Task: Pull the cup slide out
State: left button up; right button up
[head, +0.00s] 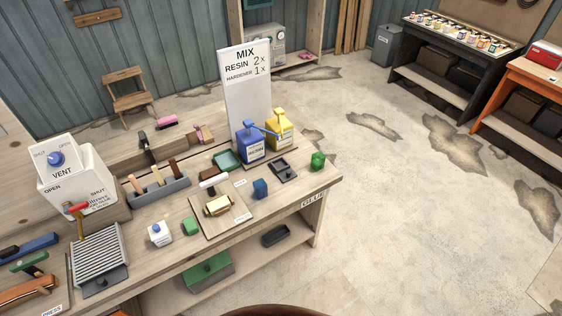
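Neither of my grippers shows in the head view. No part is clearly labelled as the cup slide, so I cannot tell which it is. A small dark tray (284,171) with a raised bit lies flat on the bench, in front of the pump bottles. A blue pump bottle (250,148) and a yellow pump bottle (281,130) stand side by side behind it, below the tall white MIX sign (246,85). A wooden board (205,226) holding a cream block (218,206) lies nearer the bench's front edge.
Open floor (400,230) lies to the right.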

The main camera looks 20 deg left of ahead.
aim_at(279, 166)
jog(key=u, duration=0.65)
jog(key=i, duration=0.8)
jog(key=u, duration=0.85)
